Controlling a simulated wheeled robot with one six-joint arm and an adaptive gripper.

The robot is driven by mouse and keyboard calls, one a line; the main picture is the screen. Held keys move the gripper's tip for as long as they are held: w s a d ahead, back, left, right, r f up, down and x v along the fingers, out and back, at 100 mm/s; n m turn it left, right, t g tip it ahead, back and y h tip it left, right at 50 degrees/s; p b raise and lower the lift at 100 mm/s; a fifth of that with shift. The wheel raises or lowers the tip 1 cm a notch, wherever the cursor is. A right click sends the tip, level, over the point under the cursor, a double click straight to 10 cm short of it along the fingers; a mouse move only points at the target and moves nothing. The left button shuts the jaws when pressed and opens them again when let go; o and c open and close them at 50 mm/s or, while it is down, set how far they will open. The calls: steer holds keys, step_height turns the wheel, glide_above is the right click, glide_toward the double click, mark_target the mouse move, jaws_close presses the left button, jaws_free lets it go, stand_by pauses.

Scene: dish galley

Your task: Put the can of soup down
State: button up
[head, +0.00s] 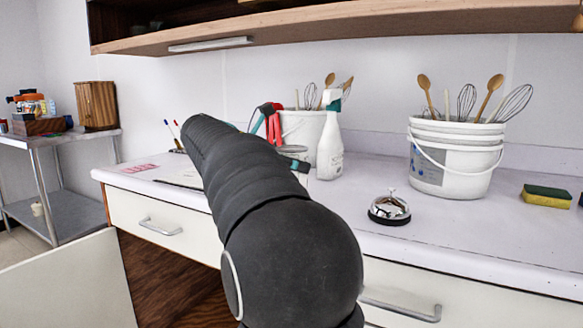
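My dark arm fills the middle of the head view and covers most of what lies behind it. My gripper is largely hidden behind the arm. A small dark piece with a teal end (300,166) shows at the arm's right edge and may be part of it. Just above that is a round, grey-green rimmed top (293,150), which may be the can of soup; its body is hidden. I cannot tell whether the gripper holds it or whether it touches the counter (480,230).
A white spray bottle (330,140) and a utensil bucket (300,128) stand close behind, with a red-handled item (273,125) beside them. A larger bucket (455,165), a bell (389,209) and a sponge (546,196) are to the right. The front right counter is clear. A shelf (330,30) overhangs.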

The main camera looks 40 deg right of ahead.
steer(key=shift+f, duration=0.35)
steer(key=shift+f, duration=0.15)
steer(key=o, duration=1.6)
steer(key=shift+a+r, duration=0.25)
steer(key=v, duration=1.1)
steer(key=shift+a, duration=0.3)
